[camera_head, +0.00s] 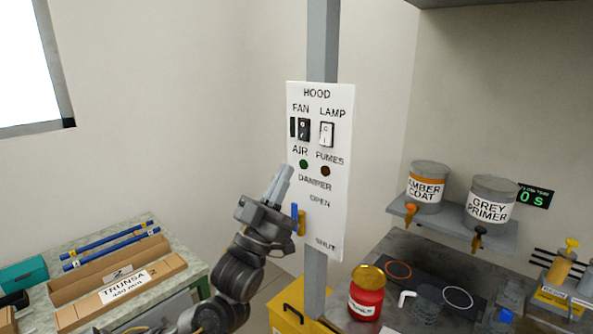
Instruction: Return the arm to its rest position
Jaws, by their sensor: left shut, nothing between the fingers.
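My left gripper (279,183) is raised in front of the left edge of the white hood panel (318,230). Its fingers are together and point up toward the AIR label, with nothing held. I cannot tell whether they touch the panel. The panel carries a FAN switch (304,130), a LAMP switch (326,134), a green AIR light (303,164) and a dark FUMES light (325,171). My right gripper is not in view.
A bench at left holds a cardboard box (120,290) and blue rods (105,240). Amber (427,190) and grey primer (491,205) cans stand on a shelf at right. Below are a red jar (366,297) and a yellow bin (290,312). A grey post (322,45) carries the panel.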

